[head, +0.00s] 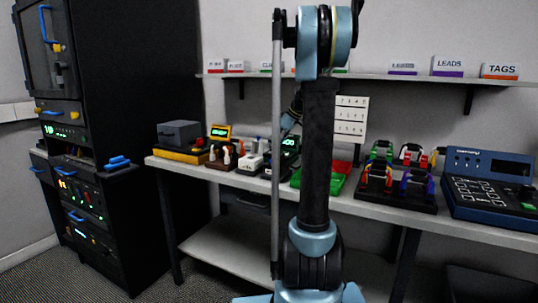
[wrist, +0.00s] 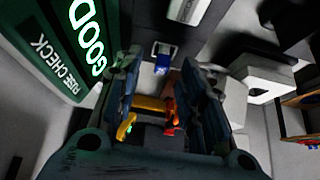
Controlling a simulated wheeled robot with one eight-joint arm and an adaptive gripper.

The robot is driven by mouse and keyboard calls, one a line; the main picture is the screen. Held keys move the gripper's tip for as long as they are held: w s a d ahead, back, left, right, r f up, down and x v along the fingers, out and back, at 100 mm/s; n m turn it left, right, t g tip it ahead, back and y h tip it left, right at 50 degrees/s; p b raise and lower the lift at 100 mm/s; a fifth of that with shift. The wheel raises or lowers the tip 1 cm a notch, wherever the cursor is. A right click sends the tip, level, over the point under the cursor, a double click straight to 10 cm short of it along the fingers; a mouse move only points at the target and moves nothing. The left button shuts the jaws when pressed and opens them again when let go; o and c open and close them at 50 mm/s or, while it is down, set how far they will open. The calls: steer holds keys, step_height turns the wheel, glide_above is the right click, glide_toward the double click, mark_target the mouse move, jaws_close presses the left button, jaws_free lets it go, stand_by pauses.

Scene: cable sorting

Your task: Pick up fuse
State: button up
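A small blue piece with a pale top (wrist: 162,60), which looks like the fuse, shows between my fingertips in the wrist view. My gripper (wrist: 160,62) is open, with a visible gap on each side of this piece. I cannot tell how far below the fingertips it is. The fuse checker (wrist: 62,70) stands to the left in that view, with GOOD lit in green. In the head view, the checker (head: 289,146) is partly behind my arm, and the fuse cannot be made out there.
Yellow and orange parts (wrist: 150,103) show between my fingers in the wrist view. The bench (head: 232,171) also holds a grey box (head: 179,133), a green tray (head: 335,183), a cable rack (head: 398,196) and a blue console (head: 490,187). A labelled shelf (head: 400,76) runs above.

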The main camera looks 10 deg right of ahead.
steer(key=shift+x, duration=0.9)
jaws_close()
step_height(320, 180, up, 13)
stand_by(0.5)
